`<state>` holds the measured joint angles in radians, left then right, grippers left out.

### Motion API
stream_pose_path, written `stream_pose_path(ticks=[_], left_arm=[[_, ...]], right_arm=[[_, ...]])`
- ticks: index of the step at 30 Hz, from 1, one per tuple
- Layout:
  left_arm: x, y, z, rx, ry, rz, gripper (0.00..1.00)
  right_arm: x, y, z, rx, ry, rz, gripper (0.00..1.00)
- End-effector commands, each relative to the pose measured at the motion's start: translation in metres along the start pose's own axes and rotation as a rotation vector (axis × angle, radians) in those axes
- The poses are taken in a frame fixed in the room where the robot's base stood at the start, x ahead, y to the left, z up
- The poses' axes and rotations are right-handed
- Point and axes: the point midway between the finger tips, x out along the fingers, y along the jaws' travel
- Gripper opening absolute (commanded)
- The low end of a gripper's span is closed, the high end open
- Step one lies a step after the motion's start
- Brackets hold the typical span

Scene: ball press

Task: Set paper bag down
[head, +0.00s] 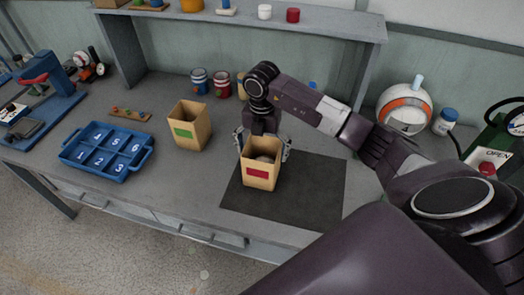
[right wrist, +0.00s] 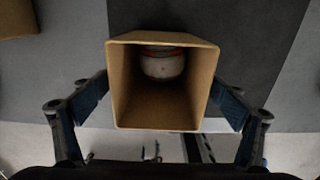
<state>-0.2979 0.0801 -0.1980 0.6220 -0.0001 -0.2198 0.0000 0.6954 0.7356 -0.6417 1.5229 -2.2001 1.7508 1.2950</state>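A tan paper bag with a red label (head: 258,174) is upright over the left part of the dark mat (head: 315,195). My right gripper (head: 263,150) reaches down with one finger on each side of it. In the right wrist view the finger pads press against opposite sides of the open bag (right wrist: 118,90). A pale round object with a coloured band (right wrist: 162,64) lies inside it. I cannot tell whether the bag's bottom touches the mat. A second tan bag with a green label (head: 190,126) stands to the left. My left gripper is not in view.
A blue numbered tray (head: 150,155) sits at the left. A white and orange round device (head: 404,108) is at the back right. The mat's right part is clear.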

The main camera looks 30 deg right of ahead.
Motion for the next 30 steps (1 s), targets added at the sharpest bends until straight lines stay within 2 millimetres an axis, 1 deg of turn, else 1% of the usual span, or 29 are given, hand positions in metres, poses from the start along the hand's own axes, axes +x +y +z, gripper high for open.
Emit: stream_pose_path(ticks=[8, 10, 11, 13, 17, 24, 27, 30], left_arm=[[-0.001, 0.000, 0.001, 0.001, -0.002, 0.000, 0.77], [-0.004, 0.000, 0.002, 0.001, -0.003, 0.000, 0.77], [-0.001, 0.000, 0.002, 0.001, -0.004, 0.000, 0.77], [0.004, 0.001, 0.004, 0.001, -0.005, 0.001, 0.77], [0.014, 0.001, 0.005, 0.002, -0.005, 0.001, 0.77], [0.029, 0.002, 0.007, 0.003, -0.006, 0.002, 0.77], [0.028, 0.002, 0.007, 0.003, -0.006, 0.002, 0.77], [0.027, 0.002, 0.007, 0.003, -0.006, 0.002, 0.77]], right_arm=[[-0.001, 0.000, 0.000, 0.000, 0.000, 0.000, 0.92], [-0.006, 0.000, 0.000, 0.000, 0.000, 0.001, 0.92], [-0.006, 0.001, 0.001, 0.000, -0.001, 0.002, 0.92], [-0.014, 0.001, 0.001, 0.000, -0.002, 0.003, 0.92], [-0.039, 0.001, 0.002, 0.000, -0.005, 0.005, 0.92], [-0.092, 0.001, 0.001, 0.000, -0.004, 0.005, 0.92], [-0.110, 0.000, 0.001, 0.001, -0.004, 0.002, 0.92], [-0.118, 0.000, 0.001, 0.000, -0.002, 0.002, 0.92]])
